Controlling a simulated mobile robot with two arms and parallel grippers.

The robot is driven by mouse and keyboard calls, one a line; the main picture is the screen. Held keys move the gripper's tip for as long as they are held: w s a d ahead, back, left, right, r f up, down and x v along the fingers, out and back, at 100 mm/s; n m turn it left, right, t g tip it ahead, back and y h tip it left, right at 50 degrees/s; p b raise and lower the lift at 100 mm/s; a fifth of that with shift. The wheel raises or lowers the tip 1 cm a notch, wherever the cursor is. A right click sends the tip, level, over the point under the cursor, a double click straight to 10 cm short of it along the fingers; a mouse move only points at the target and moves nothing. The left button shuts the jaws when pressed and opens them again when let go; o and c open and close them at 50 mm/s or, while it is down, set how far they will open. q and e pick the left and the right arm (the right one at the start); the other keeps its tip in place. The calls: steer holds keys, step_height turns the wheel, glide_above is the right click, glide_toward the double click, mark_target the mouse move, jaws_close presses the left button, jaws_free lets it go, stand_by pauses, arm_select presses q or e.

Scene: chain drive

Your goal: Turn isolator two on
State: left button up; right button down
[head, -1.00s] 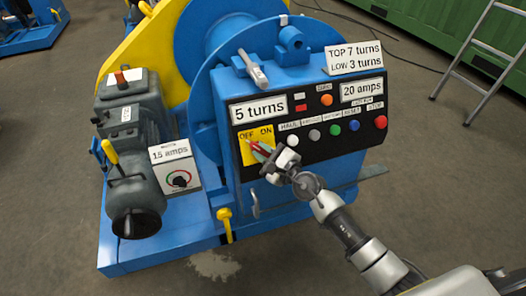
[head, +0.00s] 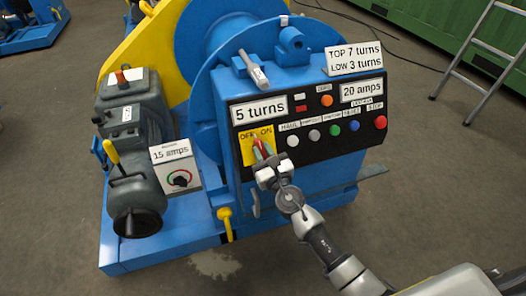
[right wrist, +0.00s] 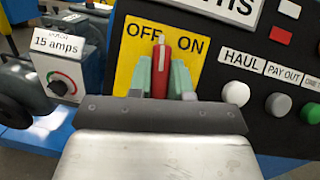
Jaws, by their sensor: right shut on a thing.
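The isolator is a yellow plate (head: 247,157) marked OFF and ON, with a red handle (right wrist: 161,65), at the left end of the black panel. In the right wrist view the handle stands about upright in the picture, its pale tip between the two words. My right gripper (head: 260,151) is shut on the handle, with a greenish finger on each side of it. The fingers hide the lower handle and its pivot. My left gripper is not in view.
Panel buttons, including a white one (head: 292,140) and a red one (head: 380,122), sit right of the isolator. A dial box (head: 178,180) marked 15 amps stands at left. A yellow lever (head: 225,224) is below. A ladder (head: 485,60) stands at far right.

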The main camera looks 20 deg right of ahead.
steer(key=m+h, duration=0.2)
steer(key=m, duration=0.2)
steer(key=shift+a+f+h, duration=0.1)
steer(key=shift+h, duration=0.3)
steer(key=m+h, duration=0.1)
steer(key=m, duration=0.2)
steer(key=shift+h, duration=0.3)
steer(key=m+h, duration=0.2)
steer(key=m, duration=0.1)
steer(key=shift+m+g, duration=0.4)
steer(key=shift+m+g+h, duration=0.4)
steer(key=shift+m+h, duration=0.3)
steer(key=shift+m, duration=0.3)
steer(key=shift+m+g+h, duration=0.4)
steer(key=shift+m+h, duration=0.2)
steer(key=shift+m, duration=0.8)
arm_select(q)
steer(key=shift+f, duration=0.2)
arm_select(e)
steer(key=shift+g, duration=0.3)
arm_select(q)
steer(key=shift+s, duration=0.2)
